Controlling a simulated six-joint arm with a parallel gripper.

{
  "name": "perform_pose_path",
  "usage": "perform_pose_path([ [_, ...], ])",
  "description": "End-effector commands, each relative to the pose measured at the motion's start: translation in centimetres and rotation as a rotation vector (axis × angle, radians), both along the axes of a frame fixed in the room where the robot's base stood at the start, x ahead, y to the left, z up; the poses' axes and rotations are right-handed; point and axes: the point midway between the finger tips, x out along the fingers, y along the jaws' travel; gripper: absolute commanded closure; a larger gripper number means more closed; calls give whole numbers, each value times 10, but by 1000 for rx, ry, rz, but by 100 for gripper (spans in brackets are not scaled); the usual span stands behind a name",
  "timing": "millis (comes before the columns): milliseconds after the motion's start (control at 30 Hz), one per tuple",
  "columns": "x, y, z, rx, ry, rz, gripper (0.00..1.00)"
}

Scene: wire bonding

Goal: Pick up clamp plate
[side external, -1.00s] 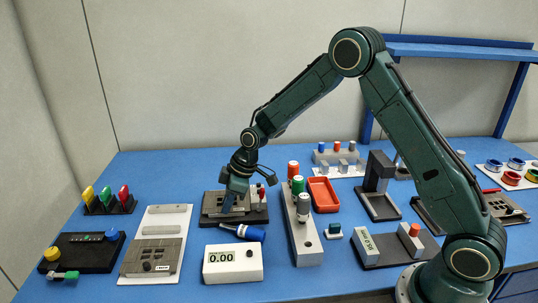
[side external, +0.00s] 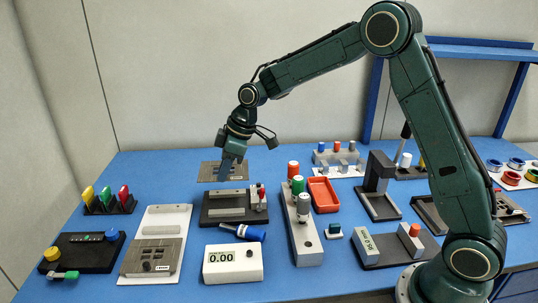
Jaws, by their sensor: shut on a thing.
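The clamp plate (side external: 209,172) is a flat grey-brown plate with small slots. It is in the air above the back of a dark fixture (side external: 222,215). My gripper (side external: 231,176) is shut on the plate near its right part and holds it roughly level. The fixture has light bars on its bed and a red-tipped lever (side external: 261,193) at its right. The fingertips are small in this view, and the exact grip is hard to make out.
A white board (side external: 172,219) with a similar slotted plate (side external: 152,256) lies left of the fixture. A blue cylinder (side external: 250,233) and a white display box (side external: 233,262) reading 0.00 are in front. A grey block with coloured knobs (side external: 306,243) and a red tray (side external: 323,193) stand right.

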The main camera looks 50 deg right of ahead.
Motion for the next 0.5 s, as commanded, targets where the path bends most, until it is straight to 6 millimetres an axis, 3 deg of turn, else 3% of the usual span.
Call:
perform_pose_path([
  [200,1,0,49,0,-6,0,100],
  [500,0,0,87,0,-3,-1,100],
])
